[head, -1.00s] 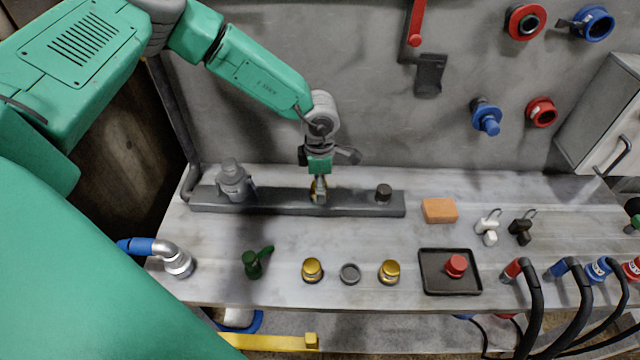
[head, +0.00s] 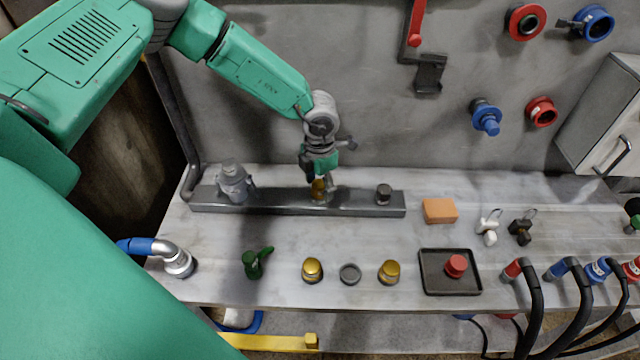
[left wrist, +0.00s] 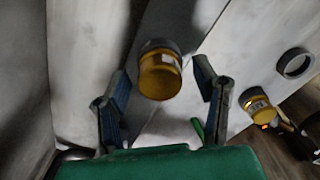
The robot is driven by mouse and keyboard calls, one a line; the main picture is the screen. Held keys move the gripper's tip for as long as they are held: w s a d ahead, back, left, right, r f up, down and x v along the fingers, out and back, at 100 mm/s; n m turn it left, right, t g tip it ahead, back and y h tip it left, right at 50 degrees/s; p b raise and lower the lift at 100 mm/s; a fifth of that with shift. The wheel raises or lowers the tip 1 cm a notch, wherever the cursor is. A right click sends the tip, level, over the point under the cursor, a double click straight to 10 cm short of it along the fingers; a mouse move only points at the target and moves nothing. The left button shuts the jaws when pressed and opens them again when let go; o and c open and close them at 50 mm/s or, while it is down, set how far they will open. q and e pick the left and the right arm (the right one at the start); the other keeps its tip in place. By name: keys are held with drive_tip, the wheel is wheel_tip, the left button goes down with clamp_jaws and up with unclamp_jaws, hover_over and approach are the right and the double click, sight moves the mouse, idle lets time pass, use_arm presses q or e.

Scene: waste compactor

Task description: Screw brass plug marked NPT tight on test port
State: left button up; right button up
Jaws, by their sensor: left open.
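A brass-yellow plug (head: 319,187) sits upright on the middle port of the dark rail (head: 285,209). In the left wrist view this plug (left wrist: 160,80) shows a small white label, too small to read, and a grey collar. My left gripper (head: 320,181) is directly above it, pointing down. Its fingers (left wrist: 162,82) are spread on either side of the plug, with gaps visible. Two more brass plugs, left (head: 312,270) and right (head: 389,272), stand on the bench front. I cannot read their markings in the head view. My right gripper is not in view.
A grey ring (head: 349,273) lies between the two front plugs. A grey fitting (head: 234,182) and a dark cap (head: 384,193) stand on the rail. A green valve (head: 255,263), orange block (head: 439,211) and black tray (head: 432,285) with a red cap are nearby.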

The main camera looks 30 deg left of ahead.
use_arm(q)
drive_tip(key=n, duration=1.3)
drive_tip(key=shift+n, duration=0.4)
clamp_jaws()
drive_tip(key=m, duration=0.5)
drive_tip(key=m, duration=0.5)
